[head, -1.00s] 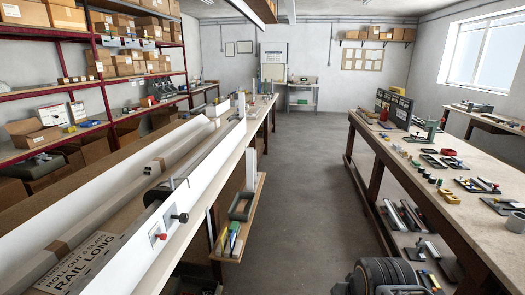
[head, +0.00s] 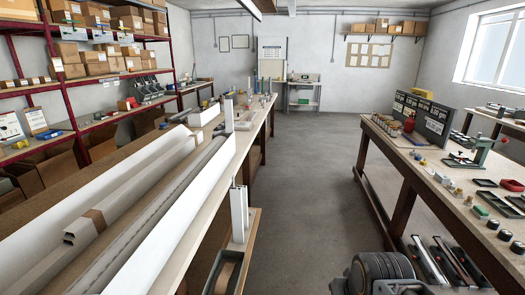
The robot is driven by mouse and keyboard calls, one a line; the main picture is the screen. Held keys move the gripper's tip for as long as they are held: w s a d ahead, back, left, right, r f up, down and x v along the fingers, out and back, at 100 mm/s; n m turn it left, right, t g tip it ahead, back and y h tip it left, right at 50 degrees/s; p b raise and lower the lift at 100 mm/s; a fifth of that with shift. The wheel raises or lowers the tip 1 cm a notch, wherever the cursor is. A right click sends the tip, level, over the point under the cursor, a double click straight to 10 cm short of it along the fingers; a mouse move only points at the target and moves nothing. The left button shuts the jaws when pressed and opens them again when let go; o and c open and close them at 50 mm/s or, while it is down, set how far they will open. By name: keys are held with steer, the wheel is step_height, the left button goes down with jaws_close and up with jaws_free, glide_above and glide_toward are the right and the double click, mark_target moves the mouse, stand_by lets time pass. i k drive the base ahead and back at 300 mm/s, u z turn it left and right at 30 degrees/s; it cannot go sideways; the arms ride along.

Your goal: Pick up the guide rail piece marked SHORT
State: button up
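No marking SHORT can be read in the head view, so I cannot tell which piece is the guide rail piece marked SHORT. Short white profile pieces (head: 239,212) stand upright at a low side shelf on the left bench's aisle side. Another slim white upright piece (head: 229,114) stands farther along the left bench. Long white profiles (head: 165,215) lie along that bench. My gripper is not in view; a dark, rounded part at the bottom right seems to belong to my arm.
The left bench (head: 258,127) and right bench (head: 455,190) flank a clear grey floor aisle (head: 305,180). The right bench carries small parts, trays and a dark display board (head: 425,115). Red-framed shelves (head: 75,95) with cardboard boxes line the left wall.

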mark_target(228, 104)
steer(key=i, duration=4)
steer(key=u, duration=3.35)
